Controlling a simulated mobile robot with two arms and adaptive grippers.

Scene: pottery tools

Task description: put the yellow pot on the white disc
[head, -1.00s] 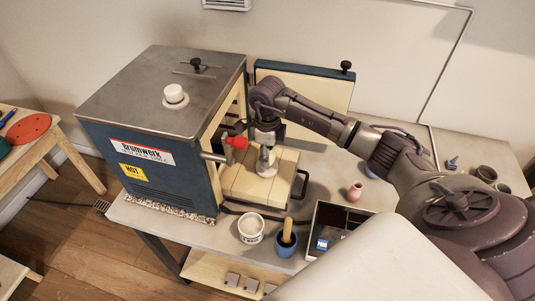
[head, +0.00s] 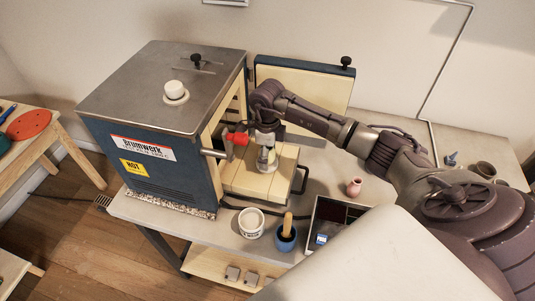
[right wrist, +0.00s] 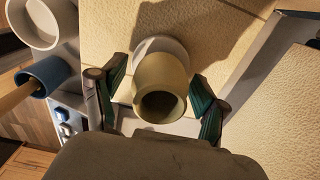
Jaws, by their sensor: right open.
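The yellow pot (right wrist: 160,85) stands between the two fingers of my right gripper (head: 266,158), its round mouth facing the right wrist camera. The white disc (right wrist: 158,45) lies under it on the cream slab (head: 240,182), with its far rim showing beyond the pot. The pot's base overlaps the disc; their contact is hidden. The green-padded fingers are open, with a gap on each side of the pot. In the head view the gripper and pot are small and hard to separate. My left gripper is out of view.
The kiln (head: 150,150) stands left of my right gripper, with a red-tipped handle (head: 238,139) close by. In front are a white tub (head: 251,222) and a blue mortar with a pestle (head: 286,240). A dark tray (head: 325,220) and pink vase (head: 354,187) are to the right.

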